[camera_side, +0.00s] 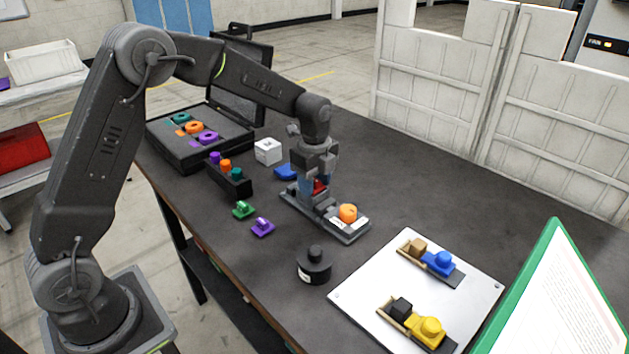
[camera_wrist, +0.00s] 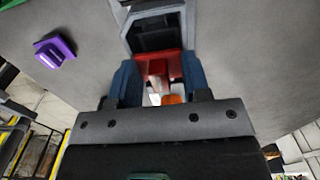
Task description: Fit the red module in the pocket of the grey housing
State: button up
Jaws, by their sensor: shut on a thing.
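My gripper (camera_side: 314,187) points down over the grey housing (camera_side: 340,233), a long low base on the dark table. It is shut on the red module (camera_side: 320,186), of which only a small part shows between the fingers in the side view. In the wrist view the red module (camera_wrist: 176,64) lies between the two blue fingers (camera_wrist: 161,80), in front of a dark recessed part (camera_wrist: 153,34). An orange round part (camera_side: 348,213) sits on the housing's near right end.
A blue piece (camera_side: 286,173) and white cube (camera_side: 267,151) lie close behind the gripper. Green (camera_side: 243,210) and purple (camera_side: 262,228) pieces lie left of the housing. A black weight (camera_side: 314,265) and white board (camera_side: 367,305) stand nearer. The table's right rear is clear.

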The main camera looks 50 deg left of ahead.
jog(key=o, duration=1)
jog(key=shift+c, duration=1.3)
jog(key=shift+r, duration=0.1)
jog(key=shift+r, duration=3.9)
